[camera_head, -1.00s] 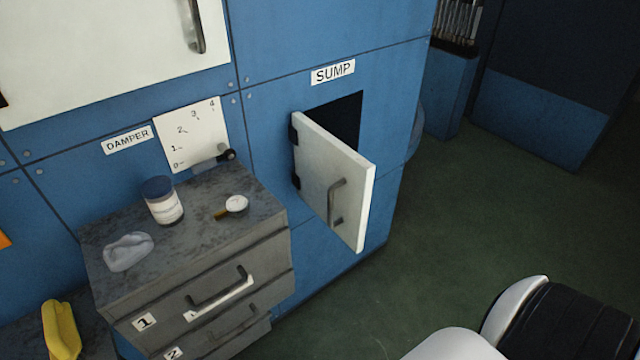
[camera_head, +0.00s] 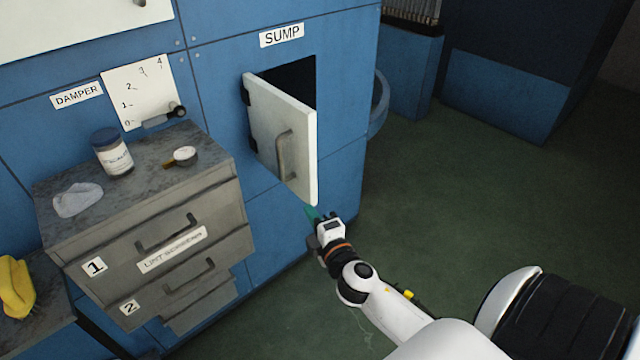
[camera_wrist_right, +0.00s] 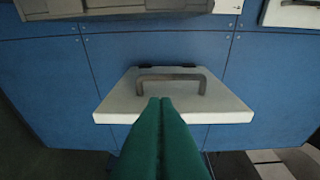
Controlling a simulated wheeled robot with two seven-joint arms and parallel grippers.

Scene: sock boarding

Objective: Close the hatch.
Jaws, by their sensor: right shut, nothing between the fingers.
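The hatch door (camera_head: 284,150) is white with a grey bar handle (camera_head: 285,156). It is hinged on its left side and stands open under the SUMP label (camera_head: 282,35); the dark opening (camera_head: 298,82) shows behind it. My right gripper (camera_head: 311,212) is just below the door's lower outer corner, its green fingers shut and empty. In the right wrist view the shut green fingertips (camera_wrist_right: 160,101) point at the door (camera_wrist_right: 120,105), in front of its handle (camera_wrist_right: 171,78). I cannot tell whether they touch it. My left gripper is not in view.
The green floor (camera_head: 440,190) at the right is clear.

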